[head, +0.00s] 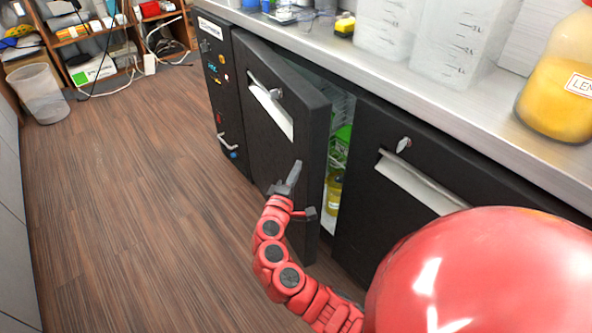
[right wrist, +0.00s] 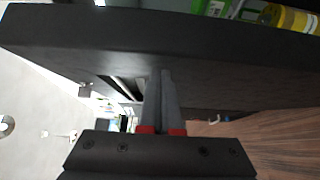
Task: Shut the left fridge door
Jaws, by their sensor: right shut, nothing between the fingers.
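The left fridge door (head: 279,108) is a dark panel with a pale handle (head: 270,108). It stands partly open, its right edge swung out from the counter, and the lit inside shows through the gap. My right gripper (head: 294,170) is shut and empty in front of the door's outer face, low and near its free edge. In the right wrist view the shut fingers (right wrist: 162,75) point at the dark door panel (right wrist: 130,35). I cannot tell whether they touch it. My left gripper is not in view.
Green and yellow items (head: 334,192) sit inside the fridge. The right fridge door (head: 385,190) is shut. The steel counter (head: 400,80) holds clear containers and an orange-yellow jar (head: 560,95). The wooden floor (head: 150,190) to the left is clear.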

